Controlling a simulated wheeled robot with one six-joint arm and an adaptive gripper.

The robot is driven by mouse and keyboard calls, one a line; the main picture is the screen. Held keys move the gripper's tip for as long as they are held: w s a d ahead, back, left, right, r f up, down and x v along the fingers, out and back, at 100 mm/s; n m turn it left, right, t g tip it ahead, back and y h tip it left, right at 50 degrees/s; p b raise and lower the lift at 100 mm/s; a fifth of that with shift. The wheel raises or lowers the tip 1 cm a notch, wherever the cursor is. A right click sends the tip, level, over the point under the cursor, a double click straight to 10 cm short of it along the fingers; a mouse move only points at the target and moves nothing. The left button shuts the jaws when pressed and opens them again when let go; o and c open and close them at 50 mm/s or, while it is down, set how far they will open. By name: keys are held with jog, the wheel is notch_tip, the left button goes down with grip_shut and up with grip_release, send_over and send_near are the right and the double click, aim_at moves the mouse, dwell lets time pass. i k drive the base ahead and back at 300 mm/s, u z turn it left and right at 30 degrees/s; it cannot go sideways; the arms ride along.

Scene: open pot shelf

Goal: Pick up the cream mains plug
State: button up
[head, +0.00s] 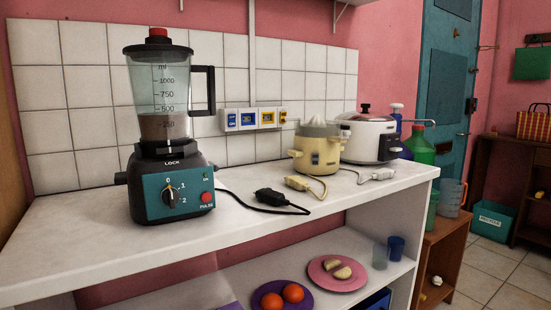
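The cream mains plug (297,183) lies on the white counter in front of the cream citrus juicer (318,150), and its cord curves back toward that juicer. A black plug (269,196) lies to its left and nearer, on a black cord that runs to the blender (168,150). A white plug (382,174) lies to its right, near the white rice cooker (369,139). My gripper is not in view.
A socket strip (253,119) with blue and yellow parts is on the tiled wall behind. The counter (240,230) is bare along its front. Bottles (421,146) stand beyond the right end.

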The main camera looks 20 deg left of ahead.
aim_at(298, 184)
jog(key=z, duration=0.55)
jog(key=k, duration=0.65)
jog(key=z, duration=0.35)
jog(key=i, duration=1.1)
jog(key=u, duration=1.45)
jog(key=i, duration=1)
jog(key=u, duration=1.2)
jog(key=k, duration=0.15)
jog(key=z, duration=0.1)
jog(key=i, duration=0.15)
